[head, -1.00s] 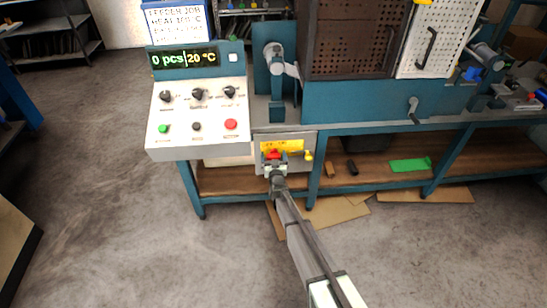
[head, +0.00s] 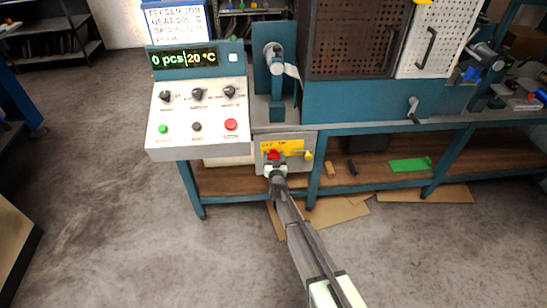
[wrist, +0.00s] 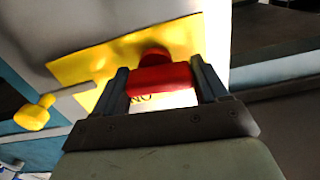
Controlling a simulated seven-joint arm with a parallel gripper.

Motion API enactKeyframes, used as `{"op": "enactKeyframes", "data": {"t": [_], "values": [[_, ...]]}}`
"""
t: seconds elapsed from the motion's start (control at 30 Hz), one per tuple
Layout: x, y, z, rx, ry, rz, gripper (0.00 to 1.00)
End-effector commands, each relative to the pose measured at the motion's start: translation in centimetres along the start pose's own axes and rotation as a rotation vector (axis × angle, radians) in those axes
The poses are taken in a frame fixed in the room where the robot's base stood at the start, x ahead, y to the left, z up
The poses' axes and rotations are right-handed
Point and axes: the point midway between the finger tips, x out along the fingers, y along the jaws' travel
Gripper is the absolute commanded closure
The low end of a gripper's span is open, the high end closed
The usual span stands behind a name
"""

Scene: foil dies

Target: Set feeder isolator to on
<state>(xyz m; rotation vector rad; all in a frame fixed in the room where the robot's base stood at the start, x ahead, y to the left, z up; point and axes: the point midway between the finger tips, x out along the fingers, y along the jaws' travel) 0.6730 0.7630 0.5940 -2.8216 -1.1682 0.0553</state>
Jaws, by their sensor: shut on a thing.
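The feeder isolator is a grey box (head: 302,165) with a yellow plate (head: 291,146), below the right edge of the control panel. Its red handle (head: 273,154) sits at the plate's lower left in the head view. In the wrist view the red handle (wrist: 158,78) lies between the two fingers of my gripper (wrist: 161,80), which is shut on it. Dark upside-down lettering that looks like "ON" shows just below the handle in the wrist view. My gripper and arm hide part of the box front in the head view.
A yellow knob (head: 309,155) sticks out from the box's right side; it also shows in the wrist view (wrist: 36,113). The sloping control panel (head: 182,143) with knobs and buttons stands up and left. The wooden lower shelf (head: 400,176) is to the right.

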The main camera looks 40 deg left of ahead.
Motion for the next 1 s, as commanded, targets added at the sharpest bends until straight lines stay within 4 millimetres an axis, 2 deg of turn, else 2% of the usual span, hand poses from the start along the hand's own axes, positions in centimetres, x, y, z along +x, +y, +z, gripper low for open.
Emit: {"op": "enactKeyframes", "data": {"t": [1.0], "values": [[0.03, 0.47, -0.16, 0.925, -0.001, -0.001, 0.58]]}}
